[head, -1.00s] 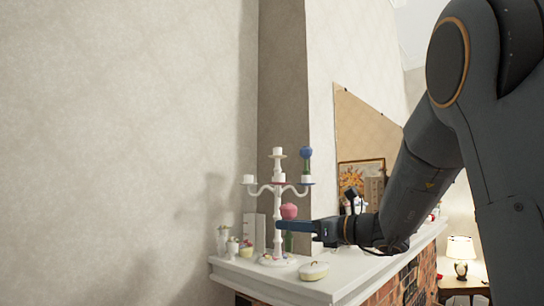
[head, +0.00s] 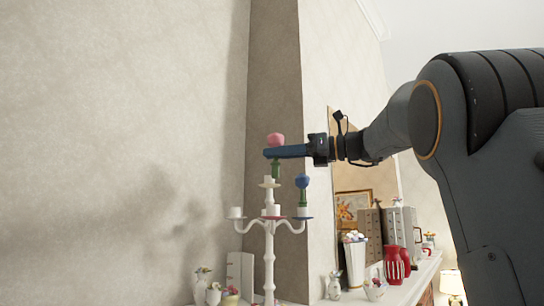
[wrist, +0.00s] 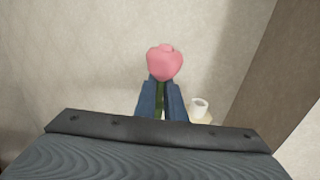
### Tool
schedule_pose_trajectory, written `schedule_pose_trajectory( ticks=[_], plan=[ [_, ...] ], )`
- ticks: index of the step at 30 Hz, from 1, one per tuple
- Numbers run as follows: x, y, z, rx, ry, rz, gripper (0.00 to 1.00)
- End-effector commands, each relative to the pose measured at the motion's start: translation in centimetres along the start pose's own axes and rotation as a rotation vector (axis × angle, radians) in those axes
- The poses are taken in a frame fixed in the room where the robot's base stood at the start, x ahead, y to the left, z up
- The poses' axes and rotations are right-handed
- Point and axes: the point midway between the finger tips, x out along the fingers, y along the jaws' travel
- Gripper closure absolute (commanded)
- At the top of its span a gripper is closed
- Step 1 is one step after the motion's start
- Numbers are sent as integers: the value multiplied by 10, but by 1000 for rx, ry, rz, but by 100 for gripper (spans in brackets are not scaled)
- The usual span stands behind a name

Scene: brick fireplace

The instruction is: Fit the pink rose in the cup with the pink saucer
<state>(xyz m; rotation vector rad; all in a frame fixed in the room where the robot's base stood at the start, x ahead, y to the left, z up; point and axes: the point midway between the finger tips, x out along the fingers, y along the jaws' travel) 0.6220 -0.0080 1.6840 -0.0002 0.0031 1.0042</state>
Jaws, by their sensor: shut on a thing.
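My gripper (head: 275,154) is shut on the pink rose (head: 276,140), which it holds upright by its green stem, above the top of a white candelabra (head: 269,260). In the wrist view the pink rose (wrist: 165,62) stands between the two blue fingers. The candelabra's top cup (head: 269,180) has a tan saucer and is just below the stem; it shows right of the rose in the wrist view (wrist: 199,106). Lower down, the front middle cup (head: 273,210) sits on a pinkish saucer. The left cup (head: 236,212) is empty-looking.
A blue rose (head: 302,182) stands in the right cup, beside the middle one. Small figurines, a striped vase (head: 354,262) and red jars (head: 394,265) crowd the mantel to the right. A wall corner is close behind the candelabra.

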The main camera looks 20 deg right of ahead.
Motion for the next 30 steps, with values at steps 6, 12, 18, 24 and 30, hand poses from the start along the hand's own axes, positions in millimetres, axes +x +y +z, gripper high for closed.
schedule_pose_trajectory(
  ticks=[6,12,18,24,30],
  plan=[
    [7,5,0,0,0,14,100],
    [4,4,2,0,4,17,100],
    [3,3,-20,-1,4,15,100],
    [2,2,-38,0,4,14,100],
    [2,2,-51,-1,3,13,100]
  ],
)
